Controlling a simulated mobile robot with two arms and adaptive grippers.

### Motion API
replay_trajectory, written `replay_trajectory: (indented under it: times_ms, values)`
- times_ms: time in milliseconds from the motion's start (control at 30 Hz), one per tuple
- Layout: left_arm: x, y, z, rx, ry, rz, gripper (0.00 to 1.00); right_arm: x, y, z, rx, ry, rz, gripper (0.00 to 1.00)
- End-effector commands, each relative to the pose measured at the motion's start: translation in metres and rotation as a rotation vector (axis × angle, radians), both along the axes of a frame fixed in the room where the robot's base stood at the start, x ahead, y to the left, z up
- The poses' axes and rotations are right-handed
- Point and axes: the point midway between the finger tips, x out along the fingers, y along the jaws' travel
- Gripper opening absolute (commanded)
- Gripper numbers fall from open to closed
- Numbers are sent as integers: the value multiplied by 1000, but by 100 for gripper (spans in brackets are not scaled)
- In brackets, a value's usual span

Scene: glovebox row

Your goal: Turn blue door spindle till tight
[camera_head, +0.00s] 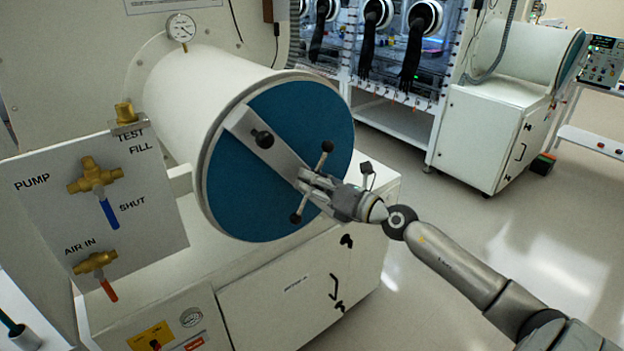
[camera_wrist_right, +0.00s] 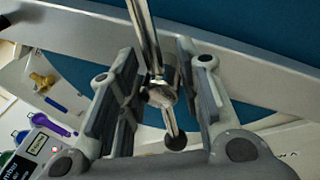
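The round blue door (camera_head: 285,125) closes the end of a white cylinder in the head view and also shows in the right wrist view (camera_wrist_right: 255,25). A grey bar crosses it, with the spindle at the bar's lower right. The spindle's cross handle has dark ball knobs, one upper (camera_head: 327,147) and one lower (camera_head: 295,218). My right gripper (camera_head: 309,184) is at the spindle. In the wrist view its fingers stand apart on either side of the metal spindle (camera_wrist_right: 160,95), with what looks like a small gap. Firm contact is not visible. My left gripper is out of view.
A panel (camera_head: 140,215) with brass valves and blue and red levers stands left of the door. A black knob (camera_head: 263,138) sits on the grey bar (camera_head: 245,128). A white cabinet (camera_head: 300,290) is below.

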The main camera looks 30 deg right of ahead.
Motion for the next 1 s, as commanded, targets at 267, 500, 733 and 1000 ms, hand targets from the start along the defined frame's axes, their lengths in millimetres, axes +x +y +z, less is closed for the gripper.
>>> replay_trajectory:
  times_ms: [267,500,733,1000]
  values:
    - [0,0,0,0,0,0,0,2,1,0,0,0,0,33]
    - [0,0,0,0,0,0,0,2,1,0,0,0,0,8]
    - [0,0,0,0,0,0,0,2,0,0,0,0,0,0]
    - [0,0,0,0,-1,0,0,4,0,0,11,0,-1,0]
